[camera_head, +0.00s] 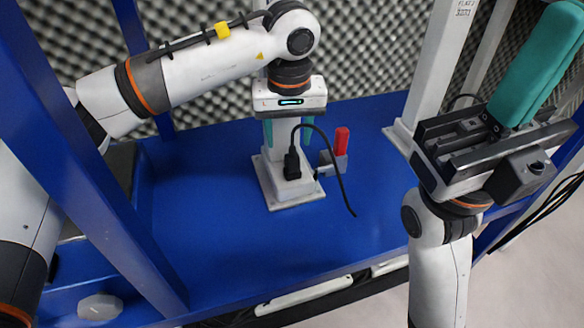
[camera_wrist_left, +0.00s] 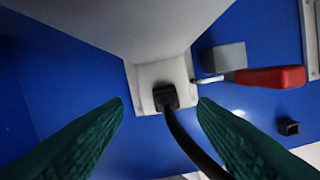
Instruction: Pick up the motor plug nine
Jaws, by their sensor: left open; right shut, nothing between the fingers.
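The motor plug, a black plug with a black cable (camera_head: 292,163), sits in the white base block of a white post on the blue table. I cannot read a number on it. It also shows in the left wrist view (camera_wrist_left: 165,97), with its cable running down toward the lower right. My left gripper (camera_head: 287,140) points down over the plug, its teal fingers open. In the left wrist view the plug lies between and beyond the fingertips (camera_wrist_left: 160,104), with no contact visible. My right gripper (camera_head: 562,20) is raised at the upper right, its teal fingers together and empty.
The white post (camera_head: 284,190) rises close by my left gripper. Blue frame uprights (camera_head: 75,130) stand at left. The front middle of the blue table (camera_head: 230,245) is clear.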

